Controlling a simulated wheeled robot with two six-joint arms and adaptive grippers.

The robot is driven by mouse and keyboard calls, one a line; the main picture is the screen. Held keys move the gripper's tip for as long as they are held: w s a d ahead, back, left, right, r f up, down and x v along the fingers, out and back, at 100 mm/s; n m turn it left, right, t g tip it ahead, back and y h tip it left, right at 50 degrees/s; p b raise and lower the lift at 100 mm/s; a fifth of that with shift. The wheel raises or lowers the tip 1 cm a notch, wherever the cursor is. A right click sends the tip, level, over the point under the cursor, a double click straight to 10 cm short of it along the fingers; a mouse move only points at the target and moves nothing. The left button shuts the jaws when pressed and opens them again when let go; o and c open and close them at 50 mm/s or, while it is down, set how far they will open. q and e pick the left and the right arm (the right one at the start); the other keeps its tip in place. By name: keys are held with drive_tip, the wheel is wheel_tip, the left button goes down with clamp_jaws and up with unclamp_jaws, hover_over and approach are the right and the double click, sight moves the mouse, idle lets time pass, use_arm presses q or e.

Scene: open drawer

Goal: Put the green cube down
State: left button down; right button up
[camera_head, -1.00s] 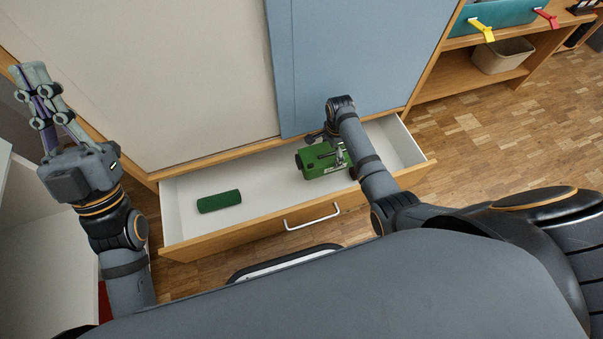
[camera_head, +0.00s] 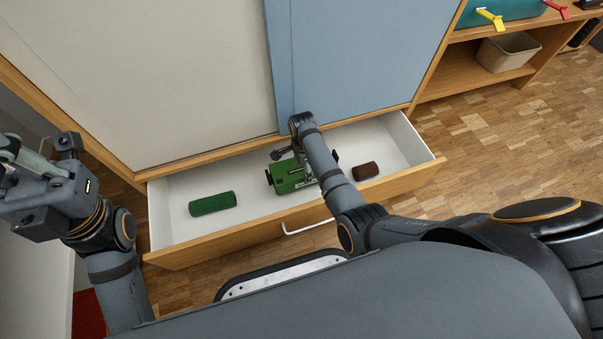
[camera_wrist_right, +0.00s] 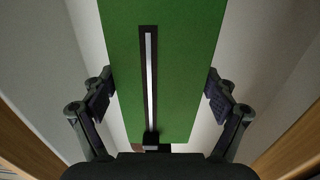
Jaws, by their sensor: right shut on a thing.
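The green cube (camera_head: 287,177) looks like a boxy green block with dark fittings. It is at the middle of the open drawer, under my right gripper (camera_head: 301,168), whose forearm hides part of it. In the right wrist view the block (camera_wrist_right: 181,60) fills the space between the two fingers of my right gripper (camera_wrist_right: 161,92), which is shut on it. A dark strip with a pale bar runs along its face. I cannot tell whether its underside touches the drawer floor. My left gripper (camera_head: 22,165) is at the left edge, away from the drawer, its fingertips cut off.
The open drawer (camera_head: 180,243) has a pale floor and wooden front. A dark green cylinder (camera_head: 212,204) lies in its left part and a small brown block (camera_head: 365,171) right of my forearm. Free floor shows between them and at the right end. Cabinet doors (camera_head: 365,60) stand behind.

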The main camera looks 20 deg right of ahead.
sight(302, 172)
drive_tip(key=f+b, duration=0.2)
drive_tip(key=f, duration=0.1)
drive_tip(key=shift+a+f, duration=0.2)
drive_tip(key=shift+f, duration=0.1)
drive_tip(key=o, duration=1.2)
drive_tip(key=shift+f, duration=0.1)
